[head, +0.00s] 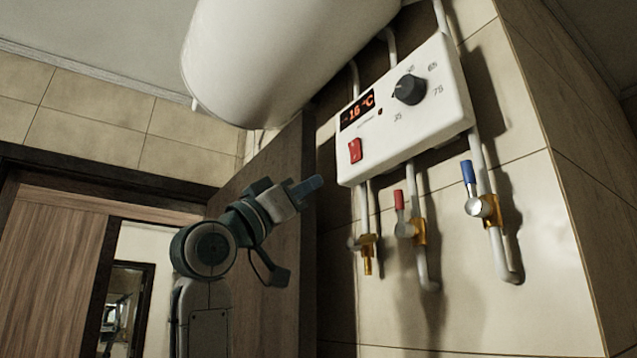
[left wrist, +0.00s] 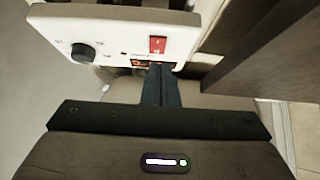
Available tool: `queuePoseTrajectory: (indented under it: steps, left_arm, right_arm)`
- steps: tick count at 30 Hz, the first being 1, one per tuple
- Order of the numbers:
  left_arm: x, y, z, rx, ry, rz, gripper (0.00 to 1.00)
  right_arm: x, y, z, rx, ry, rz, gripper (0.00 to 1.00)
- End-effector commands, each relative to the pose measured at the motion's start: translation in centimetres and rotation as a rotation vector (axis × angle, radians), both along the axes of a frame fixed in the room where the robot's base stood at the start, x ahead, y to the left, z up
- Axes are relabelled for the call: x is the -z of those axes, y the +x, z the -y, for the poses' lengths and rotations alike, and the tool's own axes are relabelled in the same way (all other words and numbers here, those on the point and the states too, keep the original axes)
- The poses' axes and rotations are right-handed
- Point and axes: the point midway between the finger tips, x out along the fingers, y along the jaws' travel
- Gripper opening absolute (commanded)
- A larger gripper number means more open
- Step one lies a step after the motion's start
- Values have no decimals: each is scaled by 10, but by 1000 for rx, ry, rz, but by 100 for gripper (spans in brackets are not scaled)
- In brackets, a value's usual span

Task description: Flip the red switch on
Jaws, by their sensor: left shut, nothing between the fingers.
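The red switch (head: 355,150) is a small rocker on the lower left of a white control box (head: 440,110) on the tiled wall. The box also has a display (head: 357,111) reading about 16 °C and a black knob (head: 409,89). My left gripper (head: 313,184) is shut and empty, to the left of and a little below the switch, apart from the box. In the left wrist view the shut fingers (left wrist: 161,85) point towards the box, with the red switch (left wrist: 158,45) just beyond their tips. The fingertips partly cover the display there. My right gripper is not in view.
A large white tank (head: 270,60) hangs above the box. Pipes run below it, with a red-handled valve (head: 400,200) and a blue-handled valve (head: 468,173). A dark wooden door panel (head: 270,240) stands behind my left arm.

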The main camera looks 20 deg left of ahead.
Motion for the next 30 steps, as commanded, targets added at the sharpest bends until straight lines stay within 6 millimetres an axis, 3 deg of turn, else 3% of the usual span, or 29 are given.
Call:
queuePoseTrajectory:
  steps: [3,7,13,30]
  left_arm:
    - [17,-9,-8,-3,1,1,0]
    - [23,-14,-11,-1,1,0,0]
    - [24,-15,-12,0,0,0,0]
    - [24,-15,-12,-1,1,0,0]
  right_arm:
    - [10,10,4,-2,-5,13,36]
    - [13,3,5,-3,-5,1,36]
    - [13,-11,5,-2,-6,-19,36]
    - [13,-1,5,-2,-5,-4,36]
